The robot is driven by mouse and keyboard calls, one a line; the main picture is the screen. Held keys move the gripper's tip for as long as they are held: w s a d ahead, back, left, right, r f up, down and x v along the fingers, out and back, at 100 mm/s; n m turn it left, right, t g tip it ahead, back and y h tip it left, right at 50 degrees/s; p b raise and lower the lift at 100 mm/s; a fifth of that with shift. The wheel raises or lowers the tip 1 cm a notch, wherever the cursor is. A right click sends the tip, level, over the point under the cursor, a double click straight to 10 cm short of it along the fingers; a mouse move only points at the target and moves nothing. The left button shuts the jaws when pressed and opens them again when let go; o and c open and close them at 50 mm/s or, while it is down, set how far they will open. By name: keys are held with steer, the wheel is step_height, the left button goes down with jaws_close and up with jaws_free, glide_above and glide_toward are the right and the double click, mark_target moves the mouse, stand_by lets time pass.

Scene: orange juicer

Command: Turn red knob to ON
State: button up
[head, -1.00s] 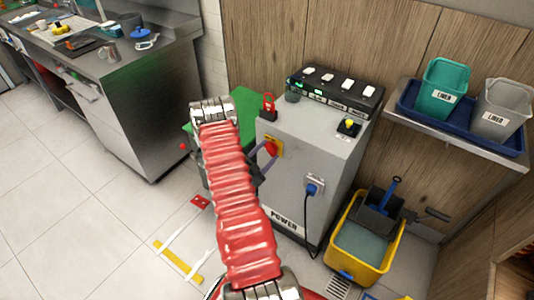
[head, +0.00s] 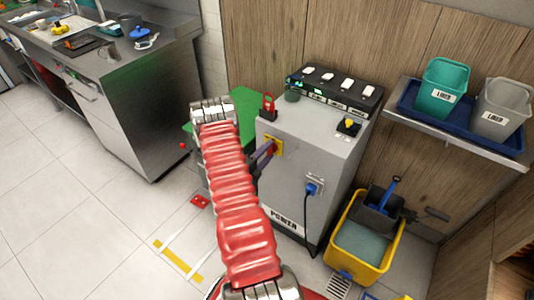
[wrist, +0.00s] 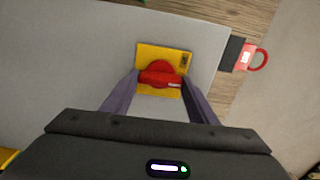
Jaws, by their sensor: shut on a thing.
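The red knob (wrist: 160,70) sits on a yellow plate (wrist: 148,52) on the side of the grey power cabinet (head: 320,150). In the wrist view its grip bar lies nearly level across the picture, with a pale mark at its right end. A small dark marking near the plate's upper right corner is too small to read. My gripper (wrist: 160,79) is shut on the knob, one purple-grey finger on each side of the bar. In the head view the fingers (head: 262,157) reach the plate (head: 278,147) and mostly hide the knob.
A red padlock-like tag (head: 269,106) stands at the cabinet's top edge, near my gripper. A blue plug (head: 313,188) with a hanging cable is lower on the cabinet. A yellow mop bucket (head: 365,248) stands to the right. Open tiled floor lies to the left.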

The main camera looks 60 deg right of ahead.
steer(key=shift+s+a+f+m, duration=0.1)
steer(key=shift+s+f+m, duration=0.1)
steer(key=shift+f+m, duration=0.1)
steer(key=o, duration=1)
steer(key=shift+w+r, duration=0.1)
steer(key=shift+r, duration=0.1)
steer(key=shift+o, duration=0.2)
steer(key=w+a, duration=0.2)
steer(key=a, duration=1.1)
steer(key=shift+a, duration=0.25)
steer(key=shift+w+f, duration=0.1)
